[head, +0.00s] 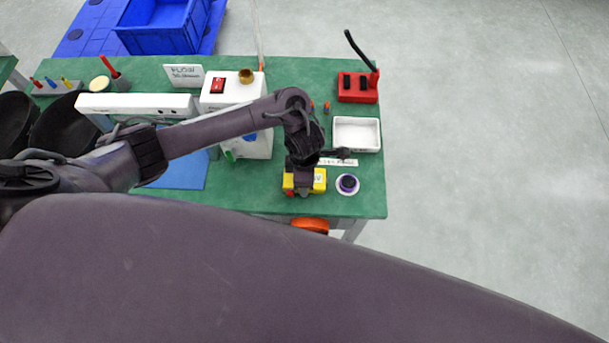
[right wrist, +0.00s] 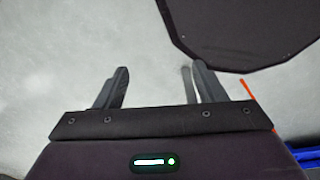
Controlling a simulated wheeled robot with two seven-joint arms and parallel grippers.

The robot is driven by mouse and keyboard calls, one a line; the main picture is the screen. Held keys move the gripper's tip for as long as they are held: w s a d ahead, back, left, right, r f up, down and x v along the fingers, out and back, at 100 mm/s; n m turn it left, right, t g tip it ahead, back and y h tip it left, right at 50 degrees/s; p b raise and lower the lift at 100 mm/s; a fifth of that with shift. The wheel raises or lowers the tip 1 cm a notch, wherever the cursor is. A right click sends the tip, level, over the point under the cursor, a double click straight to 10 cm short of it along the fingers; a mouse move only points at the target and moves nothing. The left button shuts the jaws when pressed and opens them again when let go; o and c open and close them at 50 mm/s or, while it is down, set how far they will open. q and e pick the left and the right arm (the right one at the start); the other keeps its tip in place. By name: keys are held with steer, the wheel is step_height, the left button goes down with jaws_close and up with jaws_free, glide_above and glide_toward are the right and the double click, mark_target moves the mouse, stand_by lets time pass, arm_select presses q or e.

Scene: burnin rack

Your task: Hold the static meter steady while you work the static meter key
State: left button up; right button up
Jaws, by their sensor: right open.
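A yellow block-shaped device (head: 319,181), which I take to be the static meter, stands near the front edge of the green table. A small red part (head: 290,192) shows at its lower left; I cannot tell if this is the key. My left gripper (head: 304,186) reaches down over the meter and covers its middle. The fingers are too small and dark to tell whether they are closed on it. My right gripper (right wrist: 155,88) is open and empty in the right wrist view, with grey floor behind it. It is not seen in the head view.
A red holder (head: 358,88) stands at the back right. A white box with a red switch (head: 232,91) stands to the left. Floor right of the table is clear.

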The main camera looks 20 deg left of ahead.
jaws_close()
steer(key=shift+d, duration=0.1)
stand_by(1.3)
